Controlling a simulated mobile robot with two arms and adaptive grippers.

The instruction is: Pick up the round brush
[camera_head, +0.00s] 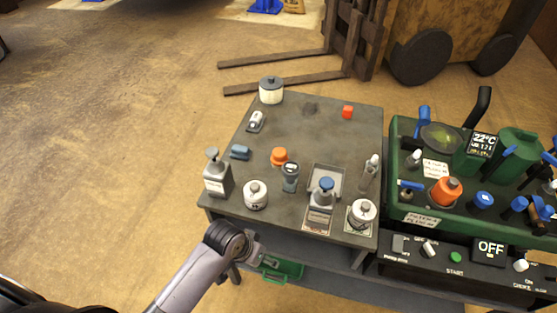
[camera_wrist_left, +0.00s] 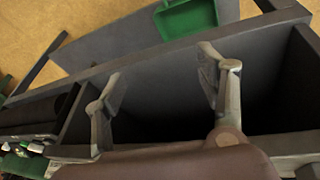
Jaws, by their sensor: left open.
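I cannot single out the round brush for sure. A slim grey upright item (camera_head: 369,174) stands at the table's right edge, also unclear. My left gripper (camera_head: 268,260) is in front of the table's front edge, below its top. In the left wrist view my left gripper (camera_wrist_left: 162,85) has its two fingers wide apart with nothing between them, over dark compartments of the table frame. My right gripper does not show.
A green bin (camera_head: 288,269) sits on the lower shelf. A green machine (camera_head: 440,209) stands at right. The floor at left is clear.

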